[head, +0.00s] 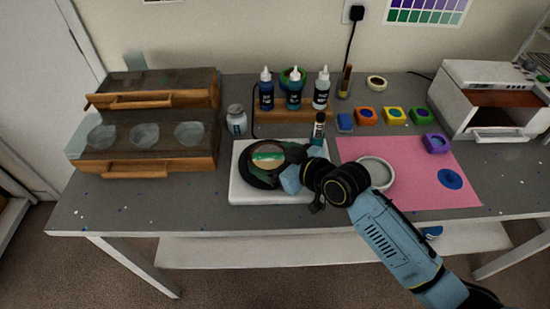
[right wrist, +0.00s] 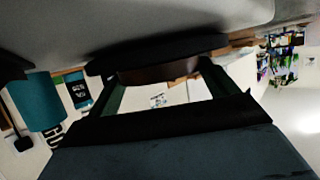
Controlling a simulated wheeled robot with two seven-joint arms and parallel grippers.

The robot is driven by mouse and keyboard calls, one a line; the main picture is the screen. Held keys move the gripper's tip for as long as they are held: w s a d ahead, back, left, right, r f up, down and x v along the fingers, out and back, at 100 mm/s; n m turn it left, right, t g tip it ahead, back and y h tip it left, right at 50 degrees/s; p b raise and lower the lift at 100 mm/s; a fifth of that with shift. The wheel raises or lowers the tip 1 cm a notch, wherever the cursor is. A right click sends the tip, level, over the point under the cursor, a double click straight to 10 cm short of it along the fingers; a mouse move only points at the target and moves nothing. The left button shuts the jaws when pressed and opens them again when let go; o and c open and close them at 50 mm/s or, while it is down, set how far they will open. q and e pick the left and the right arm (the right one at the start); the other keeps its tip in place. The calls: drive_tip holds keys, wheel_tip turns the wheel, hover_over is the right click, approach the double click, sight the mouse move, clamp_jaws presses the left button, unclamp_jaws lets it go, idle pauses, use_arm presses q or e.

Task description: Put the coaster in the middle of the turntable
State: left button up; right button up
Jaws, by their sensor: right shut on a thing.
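The coaster (head: 268,151), a round tan disc with a green band across it, is over the dark round turntable (head: 251,180) on its white square base (head: 238,192) in the head view. My right gripper (head: 283,165) reaches in from the right, low over the turntable, shut on the coaster. Its fingers cover part of the coaster and turntable. In the right wrist view a dark brown edge (right wrist: 158,72) shows between the fingers; it looks like the coaster's edge. I cannot tell whether the coaster touches the turntable. My left gripper is out of view.
A jar (head: 236,120) and a wooden rack with bottles (head: 266,92) stand behind. The desk's left front is clear.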

drive_tip(key=o, duration=0.8)
drive_tip(key=shift+f, duration=0.1)
drive_tip(key=shift+o, duration=0.2)
drive_tip(key=shift+s+d+r, duration=0.1)
drive_tip(key=shift+d+r, duration=0.05)
drive_tip(key=shift+r, duration=0.1)
drive_tip(key=p+v, duration=0.1)
drive_tip(key=v, duration=1)
drive_tip(key=shift+s+d+r, duration=0.15)
drive_tip(key=shift+s+d, duration=0.05)
